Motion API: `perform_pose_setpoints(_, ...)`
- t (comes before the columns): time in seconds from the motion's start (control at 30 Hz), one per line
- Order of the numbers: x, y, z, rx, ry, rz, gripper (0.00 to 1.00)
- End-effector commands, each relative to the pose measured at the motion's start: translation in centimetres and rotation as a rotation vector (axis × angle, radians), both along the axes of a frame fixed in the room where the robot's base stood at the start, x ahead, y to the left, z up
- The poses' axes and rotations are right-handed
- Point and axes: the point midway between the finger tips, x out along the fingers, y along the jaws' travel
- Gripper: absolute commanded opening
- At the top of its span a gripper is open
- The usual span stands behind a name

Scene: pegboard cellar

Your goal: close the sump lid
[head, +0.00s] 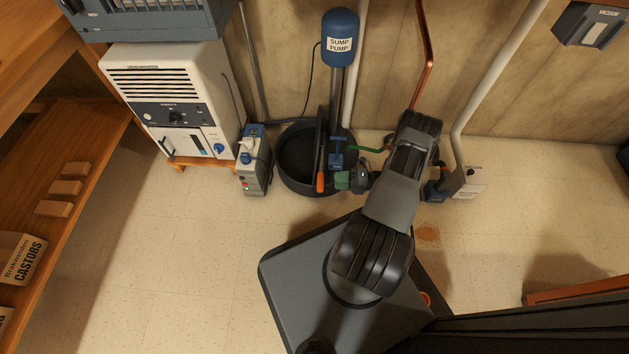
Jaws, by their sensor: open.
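The sump (292,158) is a round dark basin on the floor against the back wall, and its opening shows on the left side. The sump lid (321,146) appears as a thin dark panel standing up, seen nearly edge-on, at the right part of the basin. An orange grip (320,183) shows at its near end. My gripper (343,180) is just right of the orange grip, pointing left, with green at its tip. It is open and appears apart from the lid. The far side of the lid is hidden.
The blue-topped sump pump (340,42) rises on a pipe behind the basin. A grey device (253,165) stands close left of the basin, beside a white dehumidifier-like unit (170,95). A white box (470,182) stands right of my arm. Open floor (190,260) lies front left.

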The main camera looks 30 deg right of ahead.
Motion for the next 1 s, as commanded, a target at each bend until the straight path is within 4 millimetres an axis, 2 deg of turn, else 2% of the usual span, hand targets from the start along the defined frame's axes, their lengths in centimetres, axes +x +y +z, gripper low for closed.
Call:
perform_pose_setpoints(0.2, 2.1, 3.8, -0.6, -0.002, 0.001, 0.006, 0.52)
perform_pose_setpoints(0.43, 3.7, 6.7, -0.9, -0.002, -0.001, 0.005, 0.52)
perform_pose_setpoints(0.7, 4.5, 8.0, -0.9, -0.003, -0.001, 0.002, 0.52)
perform_pose_setpoints(1.0, 4.6, 8.1, -0.8, -0.003, -0.001, 0.002, 0.52)
